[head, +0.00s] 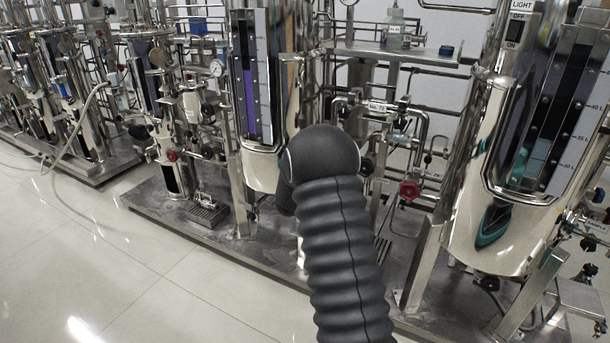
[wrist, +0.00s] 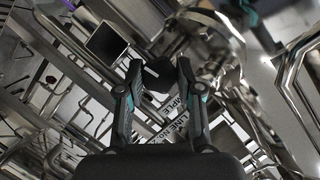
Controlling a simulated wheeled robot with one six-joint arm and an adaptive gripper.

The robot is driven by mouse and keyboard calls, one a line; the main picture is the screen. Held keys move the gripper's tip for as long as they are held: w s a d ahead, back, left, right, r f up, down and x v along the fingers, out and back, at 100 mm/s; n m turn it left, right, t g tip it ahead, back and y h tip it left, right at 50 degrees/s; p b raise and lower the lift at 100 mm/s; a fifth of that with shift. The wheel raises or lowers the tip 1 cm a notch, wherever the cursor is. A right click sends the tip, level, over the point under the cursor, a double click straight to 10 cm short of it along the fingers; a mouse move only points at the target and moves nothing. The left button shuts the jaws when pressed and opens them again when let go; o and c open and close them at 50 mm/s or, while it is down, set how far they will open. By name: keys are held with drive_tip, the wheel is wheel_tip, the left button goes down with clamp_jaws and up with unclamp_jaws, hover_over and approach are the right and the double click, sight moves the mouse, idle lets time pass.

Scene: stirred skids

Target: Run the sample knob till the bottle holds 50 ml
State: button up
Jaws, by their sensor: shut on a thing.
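In the wrist view my gripper (wrist: 160,68) has its two fingers on either side of a black knob (wrist: 158,77) and is shut on it. A white label (wrist: 178,122) reading "SAMPLE" and "LINE NO." shows below the knob, partly behind a finger. In the head view my dark ribbed arm hides my gripper and the knob. No bottle is clear in the wrist view.
A blue cap (head: 446,50) lies on the shelf (head: 400,52). A red handwheel (head: 409,190) and several pipes crowd the skid right of my arm. Steel vessels (head: 262,100) stand on both sides. The tiled floor (head: 100,260) at left is clear apart from a hose (head: 75,130).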

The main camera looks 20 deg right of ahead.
drive_tip(key=shift+n+g+h+p, duration=0.7)
drive_tip(key=shift+n+g+p, duration=0.8)
drive_tip(key=shift+n, duration=0.6)
drive_tip(key=o, duration=0.9)
drive_tip(key=shift+c, duration=0.2)
drive_tip(key=shift+a, duration=0.1)
drive_tip(key=v, duration=1.2)
